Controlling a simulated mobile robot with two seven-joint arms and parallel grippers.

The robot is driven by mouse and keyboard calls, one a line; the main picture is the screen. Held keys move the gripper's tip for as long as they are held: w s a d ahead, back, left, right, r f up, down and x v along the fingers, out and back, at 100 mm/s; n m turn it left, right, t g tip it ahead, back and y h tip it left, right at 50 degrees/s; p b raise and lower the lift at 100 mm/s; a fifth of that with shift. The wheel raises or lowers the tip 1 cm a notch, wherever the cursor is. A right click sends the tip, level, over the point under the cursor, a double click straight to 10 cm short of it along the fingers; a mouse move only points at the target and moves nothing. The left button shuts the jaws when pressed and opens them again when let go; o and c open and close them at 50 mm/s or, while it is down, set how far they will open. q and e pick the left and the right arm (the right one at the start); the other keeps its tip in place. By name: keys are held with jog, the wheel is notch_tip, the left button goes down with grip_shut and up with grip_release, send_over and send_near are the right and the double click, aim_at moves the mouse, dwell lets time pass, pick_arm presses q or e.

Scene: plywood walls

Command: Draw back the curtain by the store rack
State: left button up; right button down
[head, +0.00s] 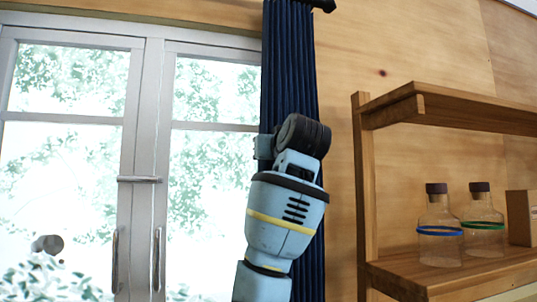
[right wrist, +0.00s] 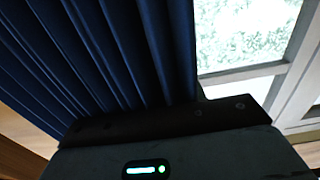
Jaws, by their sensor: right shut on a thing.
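The dark blue curtain (head: 288,62) hangs in narrow folds from a dark rod end (head: 322,5), gathered at the right edge of the window. My right arm rises in front of it in the head view and hides part of its middle. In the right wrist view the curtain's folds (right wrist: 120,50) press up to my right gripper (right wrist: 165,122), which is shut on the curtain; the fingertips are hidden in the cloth. The wooden store rack (head: 362,190) stands just right of the curtain. My left gripper is not in view.
The glazed window doors (head: 150,100) with grey frames and handles lie uncovered left of the curtain. Two glass bottles, one with a blue band (head: 440,232) and one with a green band (head: 482,226), stand on the rack's shelf beside a cardboard box (head: 521,218).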

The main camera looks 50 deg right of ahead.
jog(key=c, duration=0.8)
grip_release()
jog(key=shift+c, duration=0.2)
jog(key=shift+a, duration=0.1)
jog(key=v, duration=0.7)
jog(key=shift+s, duration=0.35)
jog(key=shift+a, duration=0.1)
